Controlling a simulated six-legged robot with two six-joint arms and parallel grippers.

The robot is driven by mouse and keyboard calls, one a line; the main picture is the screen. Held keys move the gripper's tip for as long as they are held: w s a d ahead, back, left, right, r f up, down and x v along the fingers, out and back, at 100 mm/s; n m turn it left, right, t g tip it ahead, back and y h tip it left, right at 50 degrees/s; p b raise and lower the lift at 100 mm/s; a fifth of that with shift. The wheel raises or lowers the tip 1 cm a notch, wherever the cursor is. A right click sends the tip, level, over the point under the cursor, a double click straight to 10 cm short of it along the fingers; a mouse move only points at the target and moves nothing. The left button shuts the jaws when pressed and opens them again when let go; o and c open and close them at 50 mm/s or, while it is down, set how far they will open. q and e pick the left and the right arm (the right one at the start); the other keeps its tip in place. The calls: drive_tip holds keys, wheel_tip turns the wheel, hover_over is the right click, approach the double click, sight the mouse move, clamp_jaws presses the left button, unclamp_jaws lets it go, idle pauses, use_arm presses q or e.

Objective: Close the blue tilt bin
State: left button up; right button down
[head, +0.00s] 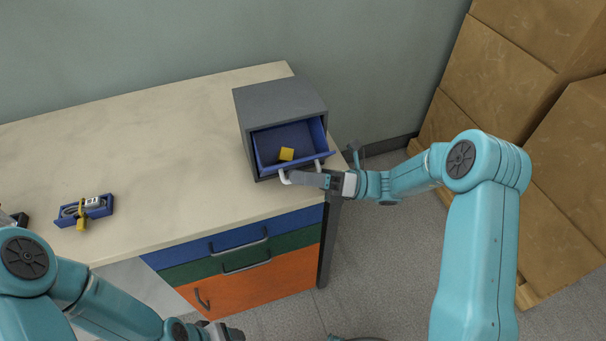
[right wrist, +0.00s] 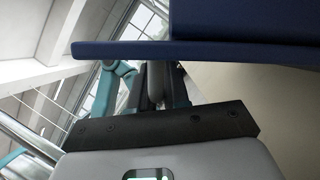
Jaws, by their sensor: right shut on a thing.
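The blue tilt bin (head: 318,133) sits in a grey housing (head: 275,100) at the table's right end. It is tilted out, its top open, with a yellow block (head: 287,154) inside. A pale bar handle (head: 318,165) runs along its front. In the right wrist view the bin's blue front (right wrist: 245,20) is close above the gripper (right wrist: 155,85). My left gripper (head: 228,333) shows only partly at the bottom edge; its jaws are unclear.
The pale table (head: 170,135) is mostly clear. A small blue tray (head: 98,205) with a padlock-like yellow and grey item lies at left. Blue, green and orange drawers (head: 250,285) are shut below. Brown boxes (head: 500,85) stand at right.

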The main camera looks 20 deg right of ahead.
drive_tip(key=shift+w+r+m+t+h+p, duration=0.25)
drive_tip(key=shift+w+r+m+p, duration=0.2)
drive_tip(key=shift+r+m+p, duration=0.4)
drive_tip(key=shift+w+r+m+t+h+p, duration=0.15)
drive_tip(key=shift+w+r+m+h+p, duration=0.2)
drive_tip(key=shift+m+p, duration=0.55)
drive_tip(key=w+r+m+p, duration=0.1)
drive_tip(key=p, duration=0.2)
drive_tip(key=shift+w+m+h, duration=0.3)
drive_tip(key=shift+w+m, duration=0.05)
drive_tip(key=shift+w+r+m+t+h+p, duration=0.25)
drive_tip(key=shift+w+m+t+h+p, duration=0.05)
drive_tip(key=shift+w+m+p, duration=0.3)
drive_tip(key=shift+w+a+r+p, duration=0.15)
drive_tip(key=shift+w+p, duration=0.15)
drive_tip(key=shift+w, duration=0.3)
drive_tip(key=shift+w+r, duration=0.1)
drive_tip(key=c, duration=1.5)
unclamp_jaws()
drive_tip(key=shift+o, duration=0.2)
